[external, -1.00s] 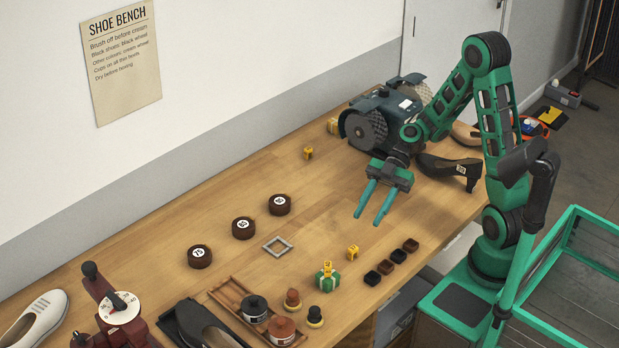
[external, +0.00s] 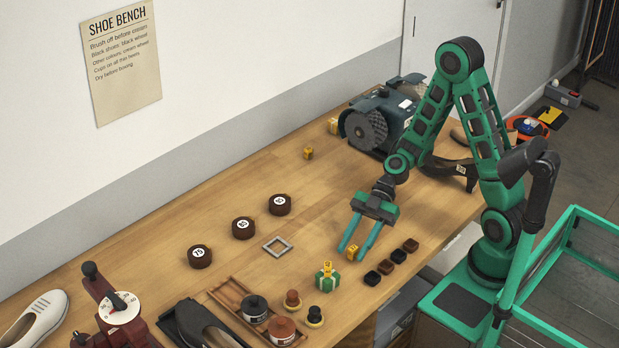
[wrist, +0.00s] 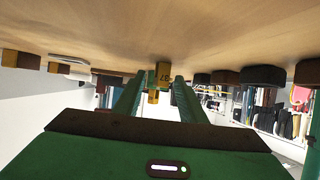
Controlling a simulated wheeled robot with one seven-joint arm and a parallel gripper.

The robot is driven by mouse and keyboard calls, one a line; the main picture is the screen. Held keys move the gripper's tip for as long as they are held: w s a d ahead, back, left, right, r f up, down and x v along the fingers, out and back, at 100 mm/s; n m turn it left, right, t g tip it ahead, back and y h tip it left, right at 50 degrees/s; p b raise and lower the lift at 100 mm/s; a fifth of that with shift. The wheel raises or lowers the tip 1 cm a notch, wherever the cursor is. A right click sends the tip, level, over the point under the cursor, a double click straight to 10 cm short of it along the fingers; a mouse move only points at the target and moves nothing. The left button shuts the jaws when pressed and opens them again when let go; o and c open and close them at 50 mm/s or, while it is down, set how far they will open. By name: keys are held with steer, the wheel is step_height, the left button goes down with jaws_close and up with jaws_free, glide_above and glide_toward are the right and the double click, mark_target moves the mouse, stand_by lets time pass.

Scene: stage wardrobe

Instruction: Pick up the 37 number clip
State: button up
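The yellow 37 number clip (external: 352,251) sits on the bench near its front edge. In the wrist view, where the bench appears at the top, the clip (wrist: 164,76) shows its 37 upside down between my two fingers. My gripper (external: 354,249) is open, its green fingertips low over the bench, one on either side of the clip. I see no finger closed on it, and contact is unclear. Another yellow clip (external: 327,268) stands on a small green block (external: 327,281) just to the left in the external view.
Several small dark blocks (external: 385,267) lie close to the right of the clip. A square grey frame (external: 277,246) and round numbered brown pucks (external: 243,228) lie left. More yellow clips (external: 308,153) and a grinder-like machine (external: 380,120) stand farther back. Bench behind the clip is clear.

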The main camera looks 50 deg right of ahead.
steer(key=shift+s+a+f, duration=0.1)
steer(key=shift+a+f, duration=0.15)
steer(key=shift+a, duration=0.25)
jaws_close()
steer(key=shift+r, duration=0.1)
